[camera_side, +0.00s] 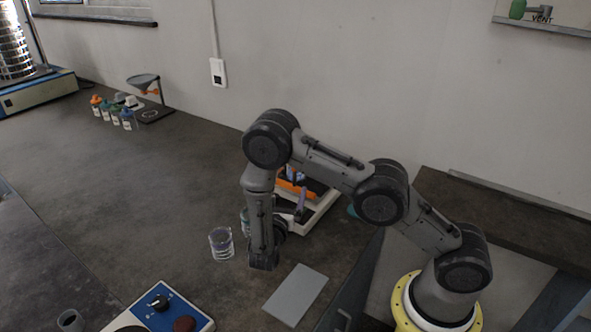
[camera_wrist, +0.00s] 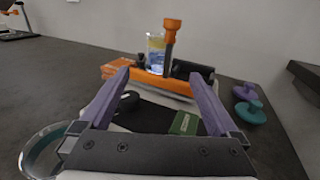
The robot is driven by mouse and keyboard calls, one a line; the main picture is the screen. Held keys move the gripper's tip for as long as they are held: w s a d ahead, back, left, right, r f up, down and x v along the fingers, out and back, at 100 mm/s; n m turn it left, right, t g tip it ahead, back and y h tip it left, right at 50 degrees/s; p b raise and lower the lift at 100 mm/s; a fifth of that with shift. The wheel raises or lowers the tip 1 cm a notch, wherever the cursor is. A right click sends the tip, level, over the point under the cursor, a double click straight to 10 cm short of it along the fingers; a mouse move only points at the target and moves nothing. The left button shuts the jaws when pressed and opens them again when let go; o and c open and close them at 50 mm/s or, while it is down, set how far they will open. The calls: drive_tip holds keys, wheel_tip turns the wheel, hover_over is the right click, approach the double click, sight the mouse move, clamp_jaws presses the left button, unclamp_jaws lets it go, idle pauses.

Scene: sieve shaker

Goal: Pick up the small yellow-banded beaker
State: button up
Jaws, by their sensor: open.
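A clear glass beaker (camera_side: 221,245) stands upright on the dark bench, left of my arm; I cannot make out a yellow band on it. A second glass vessel (camera_side: 244,221) is mostly hidden behind my arm. In the wrist view a large glass rim with a teal band (camera_wrist: 42,150) shows at the lower left, outside the fingers. My gripper (camera_wrist: 160,76) has two purple fingers spread wide with nothing between them. It points at a white tray of orange items; a purple finger (camera_side: 301,202) shows over that tray in the side view.
Purple (camera_wrist: 244,92) and teal (camera_wrist: 250,112) round pieces lie right. A grey plate (camera_side: 296,294) and blue control box (camera_side: 170,310) are in front.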

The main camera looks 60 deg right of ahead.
drive_tip(key=x, duration=1.1)
clamp_jaws()
idle(0.3)
